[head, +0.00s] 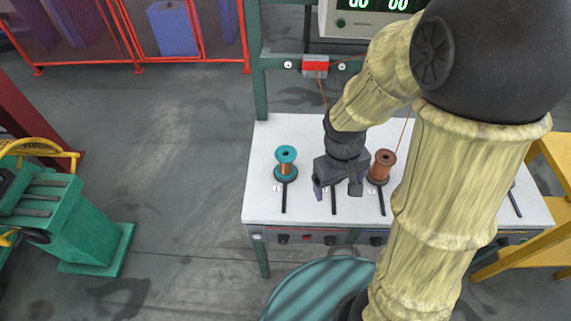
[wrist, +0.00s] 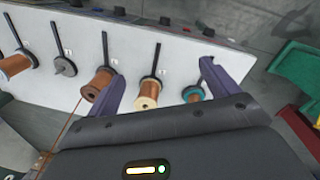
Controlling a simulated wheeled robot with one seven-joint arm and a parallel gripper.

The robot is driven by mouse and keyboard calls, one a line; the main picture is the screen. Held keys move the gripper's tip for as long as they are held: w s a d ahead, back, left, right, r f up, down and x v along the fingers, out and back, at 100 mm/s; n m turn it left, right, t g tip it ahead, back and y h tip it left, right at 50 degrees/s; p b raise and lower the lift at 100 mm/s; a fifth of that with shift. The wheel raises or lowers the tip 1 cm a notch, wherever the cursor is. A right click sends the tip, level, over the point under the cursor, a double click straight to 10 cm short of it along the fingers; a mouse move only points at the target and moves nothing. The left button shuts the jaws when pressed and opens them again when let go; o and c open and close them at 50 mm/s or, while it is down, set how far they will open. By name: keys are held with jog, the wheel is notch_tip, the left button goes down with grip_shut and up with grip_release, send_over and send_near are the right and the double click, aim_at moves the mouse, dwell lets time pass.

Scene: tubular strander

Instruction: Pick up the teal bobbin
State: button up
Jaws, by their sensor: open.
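The teal bobbin (head: 286,154) stands upright on a dark round holder at the left of the white table, with copper wire round its core. It also shows in the wrist view (wrist: 193,91), between the fingers and close to the right one. My gripper (head: 337,189) is open and empty, to the right of the teal bobbin in the head view. In the wrist view my gripper (wrist: 164,70) has its fingers spread, with a cream-flanged copper bobbin (wrist: 148,94) also between them. The gripper hides this bobbin in the head view.
The white table (head: 262,205) carries a row of holders with dark bars. A brown bobbin (head: 382,163) stands right of my gripper, and beside the left finger in the wrist view (wrist: 97,84). A green frame post (head: 259,75) rises at the table's back left corner.

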jog(key=w+a+f+n+g+h+b, duration=0.1)
jog(key=w+a+f+n+h+b, duration=0.1)
jog(key=a+f+n+h, duration=0.3)
jog(key=n+t+h+b, duration=0.3)
jog(key=n+t+h, duration=0.4)
jog(key=n+t, duration=0.8)
send_near(278, 160)
jog(key=shift+s+a+r+n+g, duration=0.3)
jog(key=shift+a+r+n+g, duration=0.1)
jog(key=shift+a+n+g, duration=0.15)
jog(key=shift+s+a+r+n+g, duration=0.25)
jog(key=shift+a+r+n+g, duration=0.2)
jog(key=shift+a+n, duration=0.1)
jog(key=p+x, duration=0.1)
jog(key=x, duration=1.1)
jog(key=shift+p, duration=0.3)
jog(key=shift+w+f, duration=0.1)
